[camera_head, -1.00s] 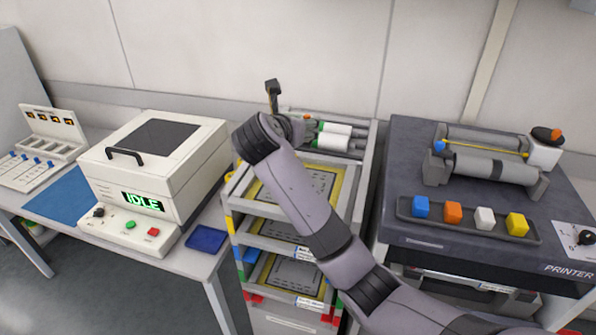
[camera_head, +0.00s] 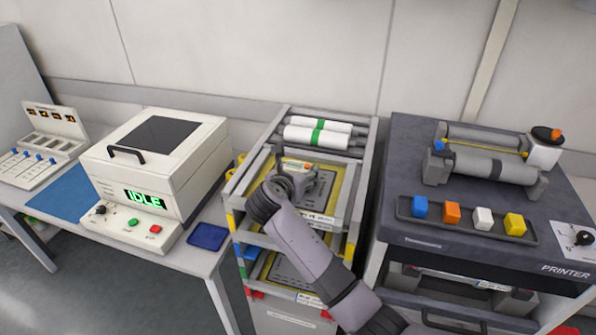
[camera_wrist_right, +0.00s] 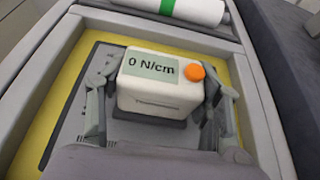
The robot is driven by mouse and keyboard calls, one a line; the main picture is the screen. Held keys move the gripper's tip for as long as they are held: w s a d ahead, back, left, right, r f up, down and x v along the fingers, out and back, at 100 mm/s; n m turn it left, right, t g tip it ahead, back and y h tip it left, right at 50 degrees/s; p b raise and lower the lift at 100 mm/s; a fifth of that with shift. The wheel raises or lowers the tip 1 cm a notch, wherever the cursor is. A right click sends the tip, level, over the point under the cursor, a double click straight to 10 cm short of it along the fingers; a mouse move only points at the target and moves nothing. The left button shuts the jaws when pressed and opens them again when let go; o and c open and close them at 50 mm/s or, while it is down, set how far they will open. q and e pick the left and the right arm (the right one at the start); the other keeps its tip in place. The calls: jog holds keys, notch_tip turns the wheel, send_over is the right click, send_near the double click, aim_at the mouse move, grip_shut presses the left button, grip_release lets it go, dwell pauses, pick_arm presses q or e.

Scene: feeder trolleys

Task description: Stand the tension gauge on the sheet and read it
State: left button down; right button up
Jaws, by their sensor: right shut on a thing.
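The tension gauge (camera_wrist_right: 160,92) is a small white box with a grey-green display reading "0 N/cm" and an orange button. It looks upright in the right wrist view. In the head view the gauge (camera_head: 294,165) shows partly, above the top frame of the trolley. My right gripper (camera_head: 297,181) is shut on it, one finger on each side. Below it lies the grey sheet (camera_wrist_right: 75,128) in a yellow-edged frame; the sheet (camera_head: 325,186) also shows in the head view. I cannot tell whether the gauge's dark foot touches it. My left gripper is not in view.
White rolls with green bands (camera_head: 318,137) lie behind the frame on the trolley. A white machine (camera_head: 155,155) marked IDLE stands to the left. The dark printer (camera_head: 415,240) stands close on the right, with a tray of coloured blocks (camera_head: 470,236) on it.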

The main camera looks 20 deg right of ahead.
jog(key=o, duration=1.3)
jog(key=shift+c, duration=0.2)
jog(key=o, duration=0.4)
jog(key=shift+o, duration=0.2)
jog(key=b+v, duration=0.1)
jog(key=v, duration=1.1)
jog(key=shift+a, duration=0.1)
